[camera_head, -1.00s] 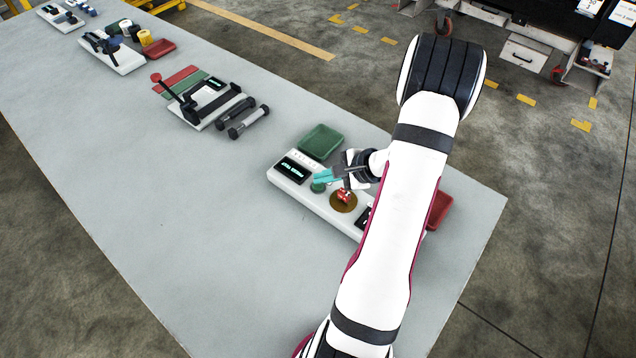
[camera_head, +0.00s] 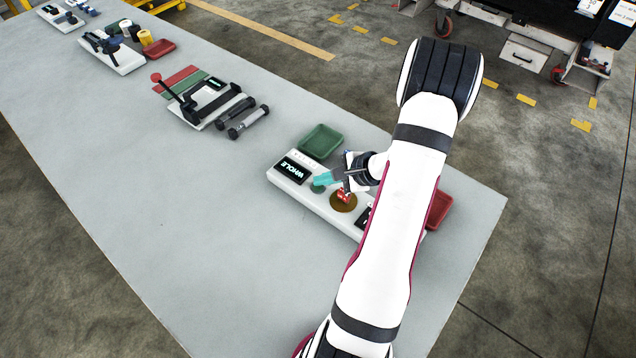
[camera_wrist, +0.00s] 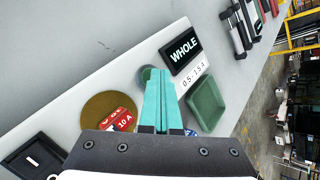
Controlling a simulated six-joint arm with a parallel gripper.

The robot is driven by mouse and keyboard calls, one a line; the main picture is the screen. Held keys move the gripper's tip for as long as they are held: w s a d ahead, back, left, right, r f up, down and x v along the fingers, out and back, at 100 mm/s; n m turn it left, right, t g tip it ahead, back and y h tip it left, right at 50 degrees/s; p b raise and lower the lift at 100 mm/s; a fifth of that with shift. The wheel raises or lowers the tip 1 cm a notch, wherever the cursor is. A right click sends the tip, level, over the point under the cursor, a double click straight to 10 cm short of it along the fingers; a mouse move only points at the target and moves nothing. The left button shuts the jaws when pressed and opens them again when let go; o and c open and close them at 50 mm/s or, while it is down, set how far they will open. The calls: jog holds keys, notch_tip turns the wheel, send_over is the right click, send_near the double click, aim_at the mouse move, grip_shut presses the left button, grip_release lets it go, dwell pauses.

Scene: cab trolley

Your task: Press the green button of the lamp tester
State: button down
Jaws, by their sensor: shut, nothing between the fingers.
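The lamp tester (camera_head: 306,196) is a long white box on the grey table. Its black display (camera_head: 292,170) reads WHOLE, and the wrist view shows the same word on the display (camera_wrist: 182,50). The green button (camera_head: 317,188) is a round disc beside the display; in the wrist view part of the button (camera_wrist: 141,77) shows at the fingertips. My gripper (camera_head: 318,181) is shut and empty, its turquoise fingers at the button. In the wrist view the shut fingertips (camera_wrist: 158,71) overlap the button and hide part of it. Touch seems likely but the contact itself is hidden.
A red piece marked 10 A (camera_wrist: 122,119) lies on the brown disc (camera_wrist: 98,110) of the tester. A green tray (camera_head: 321,141) stands behind it, and a red tray (camera_head: 440,208) is partly behind my arm. Other devices stand farther left; the table's front is clear.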

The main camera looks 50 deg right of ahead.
aim_at(323, 187)
jog(key=shift+r, duration=0.95)
jog(key=shift+r, duration=0.1)
jog(key=shift+r, duration=2.4)
jog(key=w+a+r+n+g+y, duration=0.1)
jog(key=w+a+r+n, duration=0.15)
jog(key=a, duration=0.35)
jog(key=w+a+r+n+g+y, duration=0.1)
jog(key=a+r+n+y, duration=0.15)
jog(key=a, duration=0.35)
jog(key=s+a+r+n+g, duration=0.2)
jog(key=a+n, duration=0.1)
jog(key=a, duration=0.5)
jog(key=s+a+r+n+g, duration=0.2)
jog(key=a+r+n, duration=0.15)
jog(key=a, duration=0.35)
jog(key=s+a+n+g+h, duration=0.1)
jog(key=s+a+n+h, duration=0.1)
jog(key=s, duration=0.4)
jog(key=s+a+n+g+h, duration=0.1)
jog(key=s+a+n+g, duration=0.1)
jog(key=s+a+n, duration=0.2)
jog(key=s+n, duration=0.1)
jog(key=s, duration=0.2)
jog(key=shift+a+h, duration=0.2)
jog(key=shift+h, duration=0.15)
